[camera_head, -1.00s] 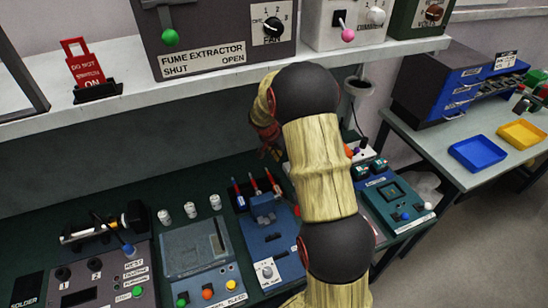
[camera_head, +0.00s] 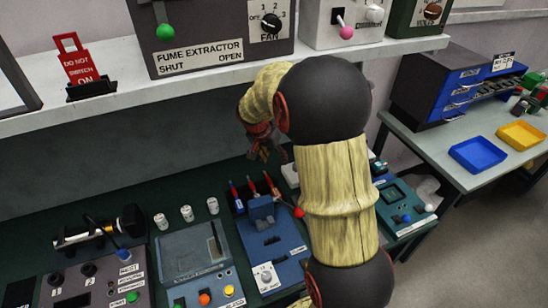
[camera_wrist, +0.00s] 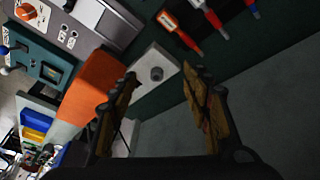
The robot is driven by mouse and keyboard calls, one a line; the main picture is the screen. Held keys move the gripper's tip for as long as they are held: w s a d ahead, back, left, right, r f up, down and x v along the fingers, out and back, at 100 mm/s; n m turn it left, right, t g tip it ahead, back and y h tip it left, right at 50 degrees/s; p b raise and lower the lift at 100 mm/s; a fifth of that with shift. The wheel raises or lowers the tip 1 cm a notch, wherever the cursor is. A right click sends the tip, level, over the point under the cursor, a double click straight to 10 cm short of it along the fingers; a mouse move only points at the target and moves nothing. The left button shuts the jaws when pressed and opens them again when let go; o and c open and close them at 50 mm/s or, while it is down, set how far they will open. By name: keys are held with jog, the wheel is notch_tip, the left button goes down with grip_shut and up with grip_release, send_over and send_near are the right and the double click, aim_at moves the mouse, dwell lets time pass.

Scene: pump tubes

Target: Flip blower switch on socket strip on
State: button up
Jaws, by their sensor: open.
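My gripper (camera_head: 266,150) hangs below the shelf near the back of the bench, left of my black elbow. In the wrist view its two fingers (camera_wrist: 162,78) are apart with nothing between them. An orange block (camera_wrist: 95,85) stands beside the left finger. In the head view only a white end of what may be the strip (camera_head: 290,175) shows; my arm hides the rest. I cannot make out the blower switch or its label.
The shelf (camera_head: 95,108) runs above my gripper and carries the fume extractor box (camera_head: 210,38). A side table with blue (camera_head: 478,155) and yellow trays (camera_head: 520,133) is at the right.

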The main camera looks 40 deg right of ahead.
dwell(0.3)
jog(key=s+a+f+n+g+y, duration=0.1)
jog(key=s+a+n, duration=0.4)
jog(key=s, duration=0.2)
jog(key=s+a+r+n+t+y+b, duration=0.1)
jog(key=s+a+r+n+t, duration=0.1)
jog(key=s+a+r, duration=0.5)
jog(key=s+a+r+n+t+y, duration=0.2)
jog(key=s+a+r+n+t, duration=0.1)
jog(key=s+a+r, duration=0.5)
jog(key=s+a+n, duration=0.1)
jog(key=s+a, duration=0.2)
jog(key=s, duration=0.2)
jog(key=shift+s+a+b, duration=0.25)
jog(key=shift+a+b, duration=0.1)
jog(key=shift+a, duration=0.05)
jog(key=shift+o, duration=0.2)
jog(key=shift+a+r+n, duration=0.25)
jog(key=shift+r+n, duration=0.05)
jog(key=shift+a, duration=0.1)
